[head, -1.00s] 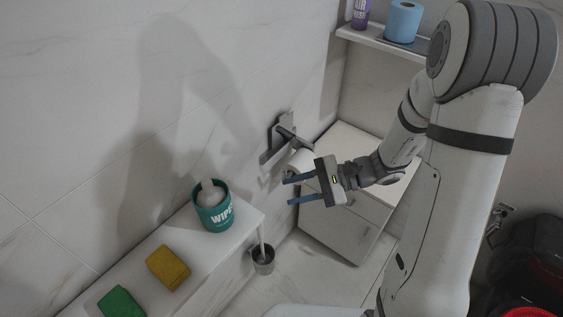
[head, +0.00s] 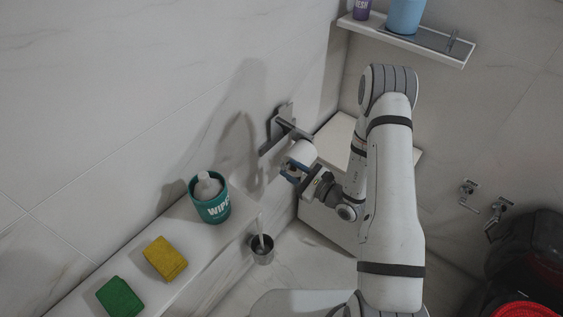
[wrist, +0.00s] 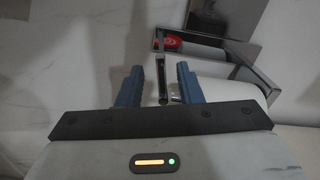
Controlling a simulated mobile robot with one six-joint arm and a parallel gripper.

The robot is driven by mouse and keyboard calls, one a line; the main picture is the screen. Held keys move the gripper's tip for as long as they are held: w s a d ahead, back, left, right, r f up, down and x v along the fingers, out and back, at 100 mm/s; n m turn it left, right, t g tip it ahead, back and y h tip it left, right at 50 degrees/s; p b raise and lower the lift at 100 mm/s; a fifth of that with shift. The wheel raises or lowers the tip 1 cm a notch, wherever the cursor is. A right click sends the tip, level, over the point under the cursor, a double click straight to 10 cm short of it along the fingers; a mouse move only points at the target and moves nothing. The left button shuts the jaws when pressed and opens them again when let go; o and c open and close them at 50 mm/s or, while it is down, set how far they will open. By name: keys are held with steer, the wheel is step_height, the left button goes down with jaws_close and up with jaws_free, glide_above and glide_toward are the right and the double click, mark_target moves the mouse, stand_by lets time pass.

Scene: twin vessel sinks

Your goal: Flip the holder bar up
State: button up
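The grey metal holder (head: 281,131) is fixed to the marble wall and carries a white paper roll (head: 302,151). In the wrist view the holder (wrist: 235,62) is at the upper right, with the white roll (wrist: 238,92) under it. A thin dark bar (wrist: 162,78) shows between my two blue fingers. My gripper (head: 291,170) is just below and in front of the roll in the head view. In the wrist view my gripper (wrist: 158,84) is open, with gaps on both sides of the bar. I cannot tell whether a finger touches the bar or roll.
A ledge (head: 190,262) at lower left carries a teal wipes tub (head: 211,208), a yellow sponge (head: 165,258) and a green sponge (head: 120,297). A metal cup (head: 262,250) is beside the ledge. A white cabinet (head: 338,140) stands behind my gripper; a shelf (head: 425,45) is above.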

mark_target(283, 164)
steer(key=shift+p+x, duration=0.3)
steer(key=shift+x, duration=1.85)
steer(key=shift+c, duration=0.3)
jaws_close()
